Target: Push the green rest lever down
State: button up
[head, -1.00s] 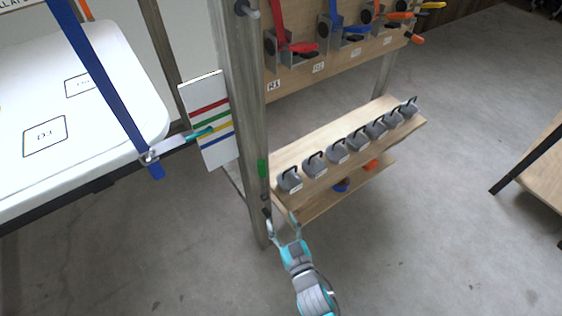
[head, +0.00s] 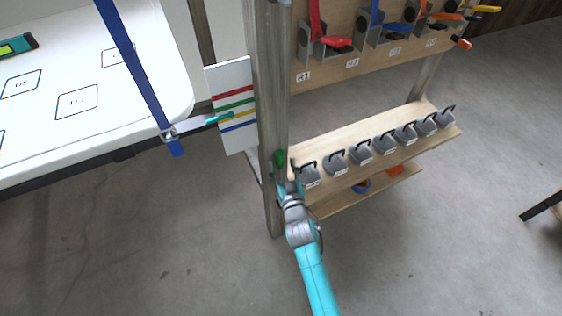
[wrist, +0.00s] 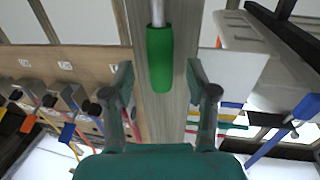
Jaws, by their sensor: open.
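The green rest lever (head: 279,158) is on the wooden post (head: 271,80). In the wrist view the lever's green grip (wrist: 160,58) hangs from a metal rod, in front of the post. My gripper (head: 287,176) is at the post, close to the lever in the head view. In the wrist view my gripper (wrist: 160,82) is open, with one finger on each side of the grip's lower part. Gaps show between the fingers and the grip, so it is not clasped. Whether anything touches the grip's end cannot be told.
A striped colour card (head: 235,105) is beside the post, with a pointer across it. A shelf (head: 372,140) with several grey weights stands right, below a board of coloured levers (head: 380,50). Grey floor is open in front.

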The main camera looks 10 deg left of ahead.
jog(key=shift+x, duration=1.05)
grip_shut()
jog(key=shift+s+d, duration=0.15)
